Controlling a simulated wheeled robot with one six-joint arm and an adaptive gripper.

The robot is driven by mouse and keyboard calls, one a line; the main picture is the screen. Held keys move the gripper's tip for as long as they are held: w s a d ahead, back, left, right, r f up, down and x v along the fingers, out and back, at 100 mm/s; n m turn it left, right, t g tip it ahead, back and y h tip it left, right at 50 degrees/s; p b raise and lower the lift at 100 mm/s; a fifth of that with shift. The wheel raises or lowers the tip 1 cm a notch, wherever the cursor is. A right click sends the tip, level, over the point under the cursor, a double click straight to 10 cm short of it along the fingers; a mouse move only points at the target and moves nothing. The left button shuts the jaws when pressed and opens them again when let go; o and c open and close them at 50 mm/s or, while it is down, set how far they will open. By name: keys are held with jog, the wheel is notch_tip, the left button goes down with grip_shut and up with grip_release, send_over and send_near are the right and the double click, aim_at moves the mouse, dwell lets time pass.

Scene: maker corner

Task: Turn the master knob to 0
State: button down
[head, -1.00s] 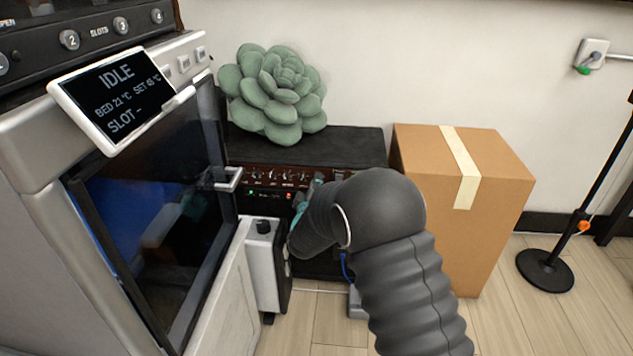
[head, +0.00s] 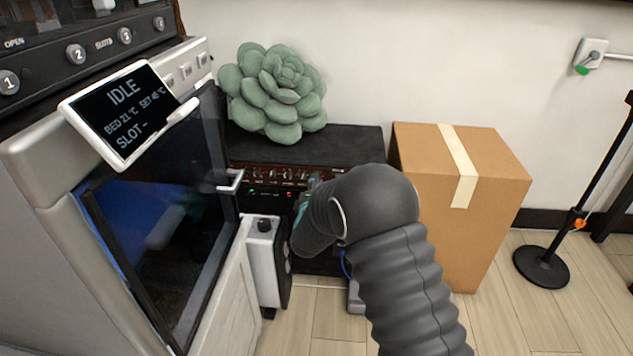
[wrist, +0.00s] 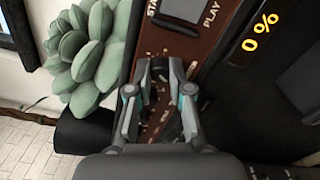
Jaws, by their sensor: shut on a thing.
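The black amplifier (head: 350,145) stands against the wall, with a brown control panel (head: 262,174) carrying a row of small knobs. My gripper (wrist: 161,70) is shut on a small dark knob (wrist: 159,76) of that panel in the wrist view, one finger on each side. The label of this knob is not readable, so I cannot tell from lettering that it is the master knob. A lit display (wrist: 260,33) on the amplifier reads 0 %. In the head view my arm hides most of the gripper and the panel's right part.
A grey-green succulent (head: 275,92) sits on the amplifier. A cardboard box (head: 480,215) stands close on the right. A machine with an IDLE screen (head: 120,110) and a door handle (head: 231,182) crowds the left. Beyond the box is a black stand (head: 541,267).

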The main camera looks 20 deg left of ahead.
jog(key=shift+a+r+n, duration=0.1)
jog(key=shift+n, duration=0.2)
jog(key=c, duration=1.3)
grip_release()
jog(key=shift+c, duration=0.2)
jog(key=v, duration=1.2)
